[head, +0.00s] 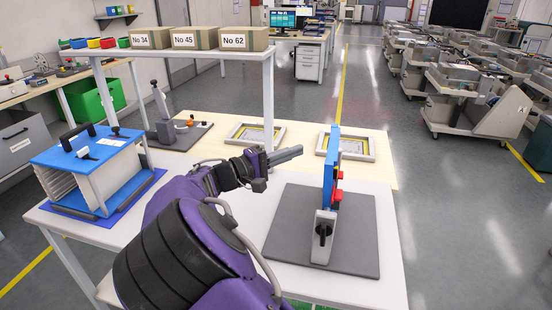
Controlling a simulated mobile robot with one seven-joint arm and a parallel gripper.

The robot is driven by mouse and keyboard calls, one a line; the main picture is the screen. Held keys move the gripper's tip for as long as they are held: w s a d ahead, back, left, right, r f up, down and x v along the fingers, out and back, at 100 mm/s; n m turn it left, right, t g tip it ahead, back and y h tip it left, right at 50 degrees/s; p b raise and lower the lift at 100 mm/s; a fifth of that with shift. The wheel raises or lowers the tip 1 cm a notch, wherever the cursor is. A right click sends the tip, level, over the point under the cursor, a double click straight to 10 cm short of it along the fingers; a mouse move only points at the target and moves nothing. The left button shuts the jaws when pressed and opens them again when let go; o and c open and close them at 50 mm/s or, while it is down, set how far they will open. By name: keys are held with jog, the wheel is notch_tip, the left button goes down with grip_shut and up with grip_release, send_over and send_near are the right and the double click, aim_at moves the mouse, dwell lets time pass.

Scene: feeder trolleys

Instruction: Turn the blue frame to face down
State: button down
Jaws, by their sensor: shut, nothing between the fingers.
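The blue frame (331,165) stands upright, seen nearly edge-on, on a grey mount (322,237) with a dark knob. Red parts (338,185) stick out from its right side. The mount stands on a dark grey base plate (283,235) on the white table. My gripper (287,155) is at the end of the purple arm, left of the blue frame. Its fingers point right toward the frame and look apart from it. They are shut with nothing between them. The far face of the frame is hidden.
A blue-topped rack (85,150) with a black handle stands on the table's left.

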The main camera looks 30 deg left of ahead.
jog(key=shift+w+d+r, duration=0.1)
jog(key=shift+w+d, duration=0.3)
jog(key=shift+d, duration=0.4)
jog(key=shift+w+d+f, duration=0.1)
jog(key=shift+w+d, duration=0.3)
jog(key=shift+d, duration=0.4)
jog(key=shift+w+d+r, duration=0.1)
jog(key=shift+w+d, duration=0.3)
jog(key=shift+d, duration=0.4)
jog(key=shift+w+d+r, duration=0.1)
jog(key=shift+d, duration=0.05)
